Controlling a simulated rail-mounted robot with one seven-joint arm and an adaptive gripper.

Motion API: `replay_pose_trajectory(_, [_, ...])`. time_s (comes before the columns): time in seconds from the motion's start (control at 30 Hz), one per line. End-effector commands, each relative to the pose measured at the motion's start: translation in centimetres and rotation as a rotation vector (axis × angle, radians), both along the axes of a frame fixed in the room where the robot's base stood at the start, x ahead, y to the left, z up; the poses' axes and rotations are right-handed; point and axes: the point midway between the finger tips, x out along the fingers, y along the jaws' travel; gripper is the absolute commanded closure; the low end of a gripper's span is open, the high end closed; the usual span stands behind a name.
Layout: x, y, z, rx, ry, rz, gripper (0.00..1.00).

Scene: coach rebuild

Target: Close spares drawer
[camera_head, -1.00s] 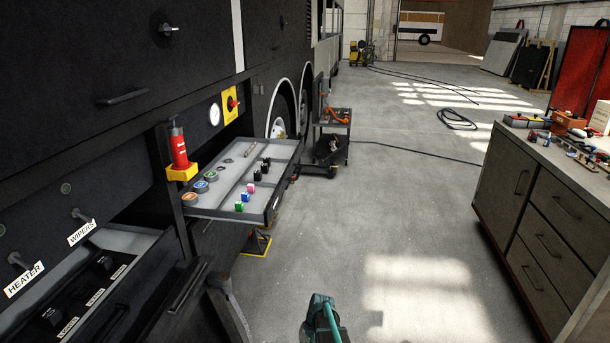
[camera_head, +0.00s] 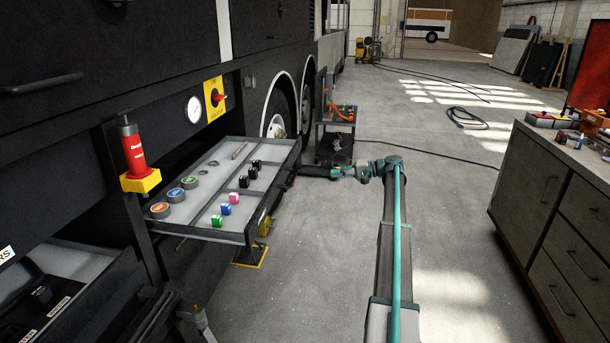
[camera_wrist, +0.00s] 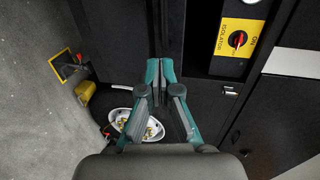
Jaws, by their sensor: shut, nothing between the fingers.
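An open drawer (camera_head: 203,233), the likely spares drawer, juts from the side of the dark coach in the head view. Tape rolls, coloured cubes, black parts and a thin metal rod lie in its compartments. My gripper (camera_head: 337,173) is beyond the drawer's right side, reaching left from the end of my arm. Whether it touches the drawer cannot be told. In the wrist view my gripper (camera_wrist: 160,68) shows its teal fingers shut together with nothing between them. Dark panels lie behind the fingertips; I cannot tell which belong to the drawer.
A red cylinder in a yellow bracket (camera_head: 140,181) hangs just left of the drawer. A yellow isolator plate (camera_head: 214,98) is above it. A tool cart (camera_head: 335,134) stands behind my gripper. A workbench (camera_head: 545,190) is at the right. The floor between is clear.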

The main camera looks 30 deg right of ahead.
Motion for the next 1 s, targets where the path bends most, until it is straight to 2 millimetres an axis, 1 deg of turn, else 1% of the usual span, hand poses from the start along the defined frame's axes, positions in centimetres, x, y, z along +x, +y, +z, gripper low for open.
replay_pose_trajectory(0.07, [-0.1,0.6,0.4,0.016,-0.011,0.014,1.0])
replay_pose_trajectory(0.13, [0.1,1.1,0.3,0.017,-0.009,0.019,1.0])
replay_pose_trajectory(0.27, [1.1,2.2,-0.1,0.016,-0.007,0.019,1.0])
replay_pose_trajectory(0.7, [6.6,8.0,-1.8,0.014,-0.005,0.018,1.0])
replay_pose_trajectory(0.83, [7.9,9.3,-2.1,0.014,-0.005,0.018,1.0])
replay_pose_trajectory(1.0, [8.7,10.2,-2.5,0.014,-0.006,0.017,1.0])
